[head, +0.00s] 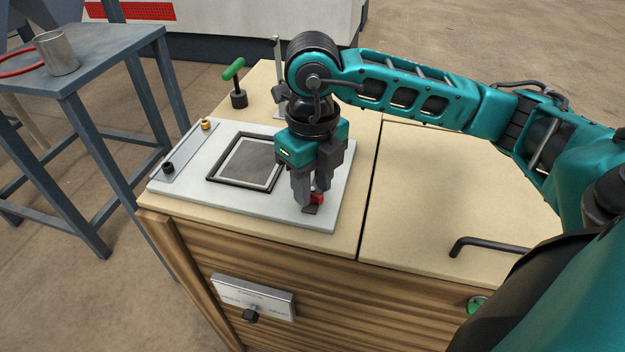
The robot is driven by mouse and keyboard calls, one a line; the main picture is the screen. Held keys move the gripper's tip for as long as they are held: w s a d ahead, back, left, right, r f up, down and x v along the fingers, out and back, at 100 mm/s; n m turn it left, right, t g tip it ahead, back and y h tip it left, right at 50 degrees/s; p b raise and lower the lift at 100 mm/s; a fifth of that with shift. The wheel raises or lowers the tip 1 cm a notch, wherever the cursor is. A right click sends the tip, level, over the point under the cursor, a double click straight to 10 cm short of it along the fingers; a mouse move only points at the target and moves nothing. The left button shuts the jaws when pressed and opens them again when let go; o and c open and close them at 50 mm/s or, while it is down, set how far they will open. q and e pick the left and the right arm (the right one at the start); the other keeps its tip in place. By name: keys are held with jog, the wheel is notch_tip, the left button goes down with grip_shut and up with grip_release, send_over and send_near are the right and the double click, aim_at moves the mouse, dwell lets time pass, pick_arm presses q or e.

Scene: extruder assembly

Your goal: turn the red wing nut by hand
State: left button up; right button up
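The red wing nut (317,198) is at the right front part of the pale plate (250,207) on the wooden cabinet. Only a small red part of it shows beside my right gripper's fingers. My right gripper (311,203) points straight down, with its fingertips at the wing nut. The fingers hide most of the nut, and I cannot tell whether they are closed on it or just around it. My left gripper is not in view.
A black-framed square (212,172) lies on the plate, with a brass knob (206,124) and a black knob (168,168) to its left. A green-handled tool (238,98) stands behind. A blue-grey table (98,62) holds a metal cup (56,54). The cabinet top at right (430,190) is clear.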

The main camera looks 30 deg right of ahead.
jog(key=shift+r+p, duration=2.05)
jog(key=shift+r, duration=1)
jog(key=shift+f, duration=0.1)
jog(key=shift+r, duration=0.3)
notch_tip(320, 180, up, 12)
jog(key=p, duration=0.2)
jog(key=shift+r, duration=0.2)
jog(key=shift+s, duration=0.1)
